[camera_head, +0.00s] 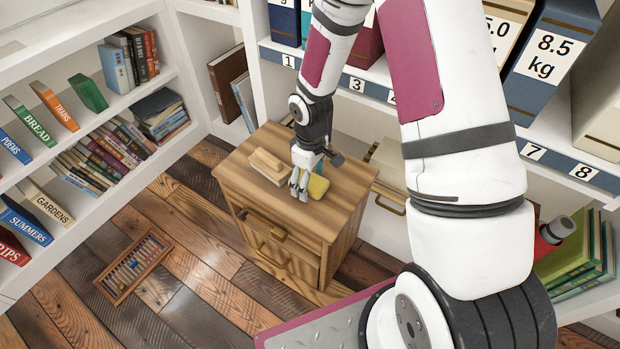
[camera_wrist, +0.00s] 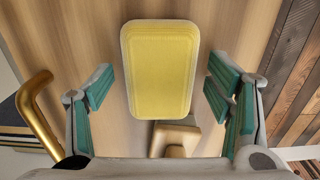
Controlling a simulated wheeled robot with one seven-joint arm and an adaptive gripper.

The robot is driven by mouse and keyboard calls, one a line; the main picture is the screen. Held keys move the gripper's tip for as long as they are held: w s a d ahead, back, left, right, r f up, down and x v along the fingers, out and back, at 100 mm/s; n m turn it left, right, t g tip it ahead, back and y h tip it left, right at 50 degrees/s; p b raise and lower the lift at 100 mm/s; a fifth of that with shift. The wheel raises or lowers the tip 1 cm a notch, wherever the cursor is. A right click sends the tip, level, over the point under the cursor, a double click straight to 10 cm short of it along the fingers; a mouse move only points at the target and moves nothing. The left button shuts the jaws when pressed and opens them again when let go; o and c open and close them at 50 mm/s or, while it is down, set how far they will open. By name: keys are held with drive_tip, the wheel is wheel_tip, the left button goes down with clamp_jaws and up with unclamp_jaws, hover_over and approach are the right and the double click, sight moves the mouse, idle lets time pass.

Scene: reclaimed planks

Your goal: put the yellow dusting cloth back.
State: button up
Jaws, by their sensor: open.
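The yellow dusting cloth (camera_head: 318,187) lies as a folded, rounded block on top of the small wooden cabinet (camera_head: 340,205). In the wrist view the cloth (camera_wrist: 160,68) lies flat on the wood, between and slightly beyond my fingers. My gripper (camera_head: 299,188) points down above the cabinet top, right beside the cloth in the head view and hiding part of it. Its teal-padded fingers (camera_wrist: 160,88) are spread wide, with gaps on both sides of the cloth and nothing held.
Pale wooden pieces (camera_head: 268,165) lie on the cabinet top left of my gripper. A pale wooden object (camera_wrist: 174,138) shows below the cloth in the wrist view. An abacus (camera_head: 133,264) lies on the plank floor. Bookshelves stand left; labelled binders (camera_head: 545,60) line the back shelf.

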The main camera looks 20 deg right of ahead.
drive_tip(key=s+d+r+m+h+p, duration=0.1)
drive_tip(key=s+r+p, duration=0.15)
drive_tip(key=r, duration=0.95)
drive_tip(key=s+d+r+m+p, duration=0.1)
drive_tip(key=s+r+p, duration=0.15)
drive_tip(key=r, duration=0.95)
drive_tip(key=s+r+m, duration=0.1)
drive_tip(key=s+r, duration=0.3)
drive_tip(key=s, duration=0.5)
drive_tip(key=s+a+r+m, duration=0.1)
drive_tip(key=s+r+m, duration=0.1)
drive_tip(key=s+r, duration=0.3)
drive_tip(key=s+a+r+m+y, duration=0.1)
drive_tip(key=s+r, duration=0.4)
drive_tip(key=s, duration=0.8)
drive_tip(key=shift+a+m, duration=0.2)
drive_tip(key=shift+m, duration=0.5)
